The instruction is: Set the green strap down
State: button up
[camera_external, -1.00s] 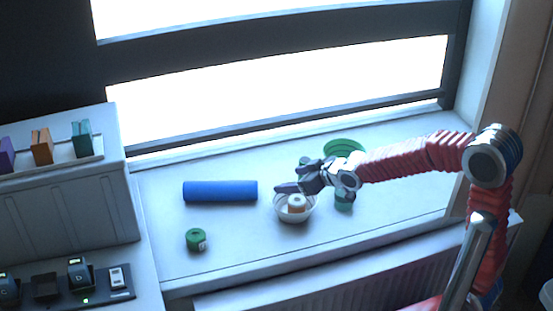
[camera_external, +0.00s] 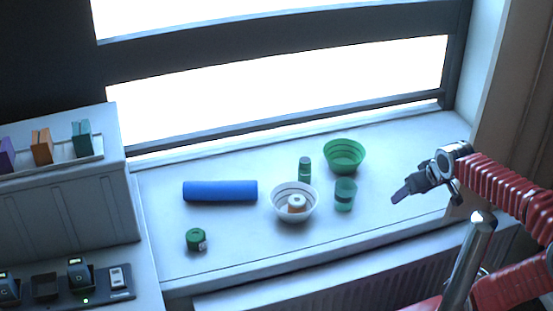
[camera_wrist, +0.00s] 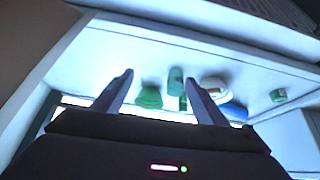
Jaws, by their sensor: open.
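A short green roll with a pale label (camera_external: 196,239) sits at the front left of the sill; it may be the rolled green strap, but I cannot tell for sure. It also shows in the wrist view (camera_wrist: 278,95). My gripper (camera_external: 422,196) is at the right end of the sill, raised and well apart from the roll. In the wrist view its two fingers (camera_wrist: 158,78) are spread, with nothing held between them.
The white bowl (camera_external: 274,206) holds a small pale and orange roll (camera_external: 296,203). A green bottle (camera_external: 305,169), a green cup (camera_external: 345,195) and a green bowl (camera_external: 344,145) stand nearby. A blue cylinder (camera_external: 220,191) lies left. The sill's front middle is clear.

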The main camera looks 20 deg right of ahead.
jog(key=shift+m+g, duration=0.4)
jog(key=s, duration=0.1)
jog(key=s+d, duration=0.1)
jog(key=s, duration=0.3)
jog(key=shift+d+f, duration=0.25)
dwell(0.5)
